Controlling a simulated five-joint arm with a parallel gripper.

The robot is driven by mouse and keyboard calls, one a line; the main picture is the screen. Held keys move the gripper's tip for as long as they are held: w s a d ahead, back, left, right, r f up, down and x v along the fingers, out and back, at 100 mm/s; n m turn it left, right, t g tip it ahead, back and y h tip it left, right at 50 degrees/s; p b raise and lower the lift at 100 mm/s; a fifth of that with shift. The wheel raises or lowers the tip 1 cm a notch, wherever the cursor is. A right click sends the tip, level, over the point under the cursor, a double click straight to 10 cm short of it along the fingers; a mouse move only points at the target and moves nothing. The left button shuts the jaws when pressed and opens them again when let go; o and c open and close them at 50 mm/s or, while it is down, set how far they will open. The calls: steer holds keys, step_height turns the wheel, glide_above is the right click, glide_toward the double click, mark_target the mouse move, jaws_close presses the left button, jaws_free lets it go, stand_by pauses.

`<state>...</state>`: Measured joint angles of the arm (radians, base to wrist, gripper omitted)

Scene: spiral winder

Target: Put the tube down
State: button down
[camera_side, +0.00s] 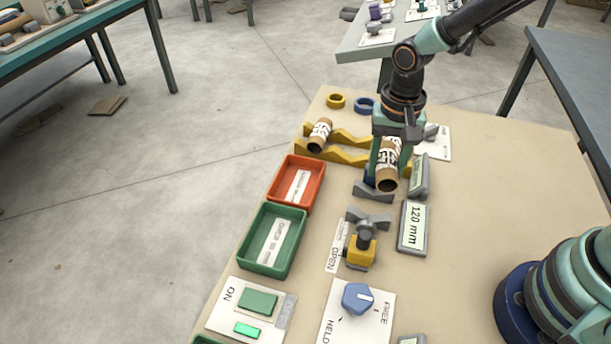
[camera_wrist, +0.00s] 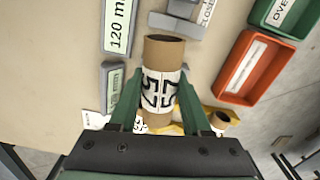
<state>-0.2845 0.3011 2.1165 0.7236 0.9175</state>
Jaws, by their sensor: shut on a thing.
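A brown cardboard tube with a white label and black markings (camera_side: 388,178) is between the green fingers of my gripper (camera_side: 387,160), which is shut on it. In the wrist view the tube (camera_wrist: 163,52) lies across the space between the fingertips (camera_wrist: 162,82), its far end sticking out past them. The tube is just behind a grey V-shaped support (camera_side: 372,191); I cannot tell whether it touches anything below. A second labelled tube (camera_side: 320,133) rests on the yellow zigzag rack (camera_side: 343,154) to the left; it also shows in the wrist view (camera_wrist: 220,121).
A red tray (camera_side: 297,160) and a green tray (camera_side: 272,240) stand at the left. A grey display reading 120 mm (camera_side: 413,228) and another display (camera_side: 419,176) are close on the right. A yellow clamp (camera_side: 361,252) and blue knob (camera_side: 358,298) are in front. The board's right side is clear.

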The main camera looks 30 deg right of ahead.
steer(key=d+r+n, duration=0.7)
steer(key=d+r, duration=0.2)
steer(key=r, duration=0.1)
steer(key=m, duration=0.6)
glide_toward(274, 243)
steer(key=w+d+r, duration=0.1)
steer(key=d, duration=0.1)
steer(key=w+d+r, duration=0.1)
steer(key=d, duration=0.2)
steer(key=d+r, duration=0.1)
steer(key=d, duration=0.2)
steer(key=shift+w+d, duration=0.15)
steer(key=shift+w, duration=0.25)
steer(key=s+a+f+m, duration=0.1)
steer(key=a, duration=0.1)
steer(key=a+f+m, duration=0.1)
steer(key=a, duration=0.2)
steer(key=s+a+f, duration=0.1)
steer(key=a, duration=0.2)
steer(key=shift+s+a+f+m, duration=0.1)
steer(key=shift+s+f+m, duration=0.2)
steer(key=shift+s+m, duration=0.1)
steer(key=shift+f, duration=3.35)
steer(key=shift+c, duration=1.4)
jaws_free()
steer(key=shift+f, duration=0.1)
step_height(274, 243, up, 13)
steer(key=shift+f, duration=0.2)
